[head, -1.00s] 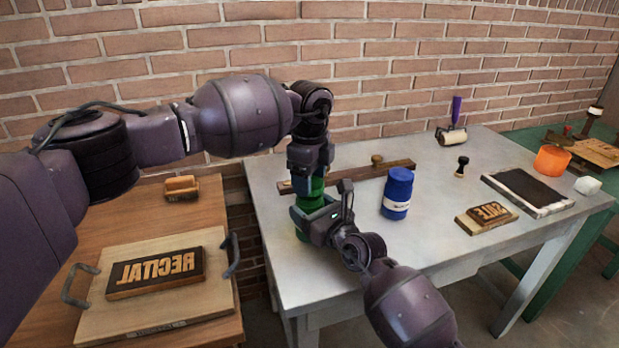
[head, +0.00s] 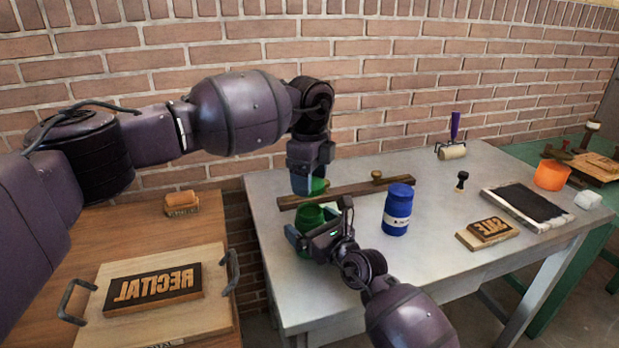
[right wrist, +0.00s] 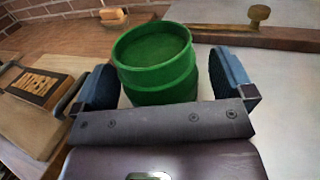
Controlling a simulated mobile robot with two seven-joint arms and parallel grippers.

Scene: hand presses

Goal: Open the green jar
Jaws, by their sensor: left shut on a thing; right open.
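The green jar (head: 308,219) stands upright on the grey table, its open top showing in the right wrist view (right wrist: 155,85). My left gripper (head: 310,186) is shut on the green lid (head: 319,186), held just above and apart from the jar. Its fingers partly hide the lid. My right gripper (head: 318,232) is open around the jar, low on its body. In the right wrist view its two blue-grey fingers (right wrist: 168,82) stand on either side of the jar, with a gap visible on the right.
A blue jar (head: 397,210) stands right of my right gripper. A wooden bar (head: 345,191) lies behind the green jar. A SALE block (head: 487,232), a black ink slab (head: 527,205) and a small stamp (head: 462,181) are farther right. The table's front middle is clear.

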